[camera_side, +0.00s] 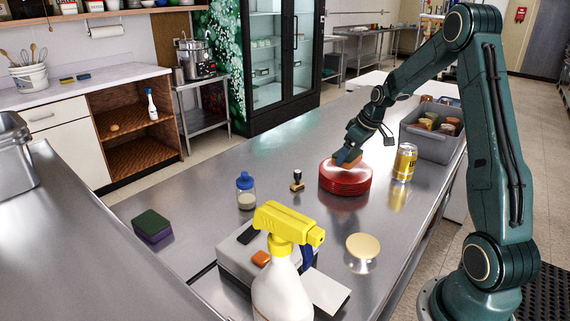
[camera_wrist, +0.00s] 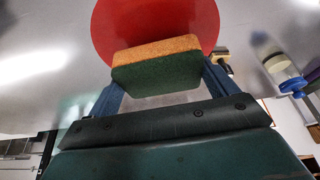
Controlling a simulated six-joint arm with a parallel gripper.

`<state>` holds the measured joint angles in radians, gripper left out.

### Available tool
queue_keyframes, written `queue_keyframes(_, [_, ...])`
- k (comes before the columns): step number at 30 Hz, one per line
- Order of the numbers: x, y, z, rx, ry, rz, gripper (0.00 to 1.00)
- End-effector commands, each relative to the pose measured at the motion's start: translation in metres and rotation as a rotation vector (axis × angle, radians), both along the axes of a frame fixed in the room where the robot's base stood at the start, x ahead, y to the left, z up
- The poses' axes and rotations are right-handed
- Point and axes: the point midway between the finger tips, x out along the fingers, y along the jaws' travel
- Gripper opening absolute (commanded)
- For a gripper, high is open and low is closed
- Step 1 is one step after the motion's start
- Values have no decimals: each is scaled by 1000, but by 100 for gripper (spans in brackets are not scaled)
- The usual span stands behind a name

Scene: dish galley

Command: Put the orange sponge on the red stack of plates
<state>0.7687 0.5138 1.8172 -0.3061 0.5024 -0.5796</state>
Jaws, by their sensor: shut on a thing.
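The orange sponge (camera_wrist: 158,63) has a dark green layer on one face and sits between the two fingers of my gripper (camera_wrist: 160,85) in the wrist view. My gripper is shut on it. In the side view my gripper (camera_side: 347,158) is over the red stack of plates (camera_side: 345,183), with the orange sponge (camera_side: 352,164) low over the top plate. I cannot tell whether the sponge touches the plate. In the wrist view the red plate (camera_wrist: 155,20) is behind the sponge.
A yellow can (camera_side: 404,163) stands right of the stack, with a grey bin (camera_side: 428,140) of jars behind it. A stamp (camera_side: 297,181) and a blue-capped bottle (camera_side: 245,192) stand left. A yellow-topped spray bottle (camera_side: 283,260) and a purple-green sponge (camera_side: 152,228) are nearer the camera.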

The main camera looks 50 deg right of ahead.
Motion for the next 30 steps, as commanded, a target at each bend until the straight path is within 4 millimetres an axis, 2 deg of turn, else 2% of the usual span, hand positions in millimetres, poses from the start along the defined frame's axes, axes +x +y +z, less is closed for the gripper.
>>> queue_keyframes(3, [0,0,-15,1,2,-1,64])
queue_keyframes(6, [0,0,-21,0,1,0,64])
queue_keyframes(20, [0,0,-25,0,0,0,64])
queue_keyframes(21, [0,0,-25,-1,-1,0,89])
queue_keyframes(23, [0,0,-25,-1,-1,0,100])
queue_keyframes(30, [0,0,-25,-1,-1,0,100])
